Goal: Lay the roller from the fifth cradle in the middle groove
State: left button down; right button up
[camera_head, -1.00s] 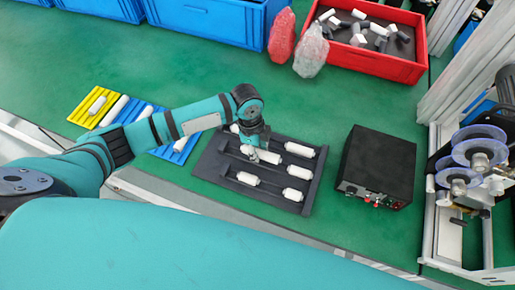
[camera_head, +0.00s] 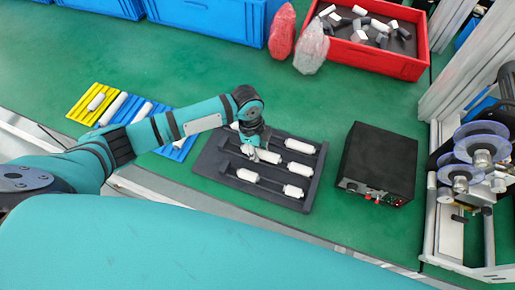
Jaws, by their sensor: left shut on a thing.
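My left gripper (camera_head: 254,148) points down over the dark tray (camera_head: 212,160) and is shut on a white roller (camera_head: 268,156). That roller is at the middle row; I cannot tell whether it touches the tray. Further right in this row lies another white roller (camera_head: 299,169). The far row holds a roller (camera_head: 300,145) and one partly hidden behind my arm (camera_head: 235,126). The near row holds two rollers, one on the left (camera_head: 248,175) and one on the right (camera_head: 293,191). My right gripper is not in view.
A yellow ribbed rack (camera_head: 84,104) with white rollers and a blue rack (camera_head: 178,152) lie to the left, partly behind my arm. A black box (camera_head: 378,160) stands right of the tray. A red bin (camera_head: 375,62) and two bags (camera_head: 311,50) are behind. Green table is free between.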

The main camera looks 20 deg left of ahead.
pick_arm(q)
jog(key=shift+f, duration=0.1)
dwell(0.3)
jog(key=shift+s+f, duration=0.15)
jog(key=shift+f, duration=0.15)
jog(key=shift+s+f, duration=0.1)
jog(key=shift+f, duration=0.05)
jog(key=shift+s+f+g, duration=0.15)
jog(key=shift+f+g, duration=0.15)
jog(key=shift+g, duration=0.1)
jog(key=c, duration=0.9)
grip_release()
jog(key=shift+f, duration=0.1)
jog(key=shift+w+r, duration=0.25)
jog(key=shift+r, duration=0.05)
notch_tip(320, 180, up, 12)
jog(key=w+a, duration=0.1)
jog(key=shift+a, duration=0.25)
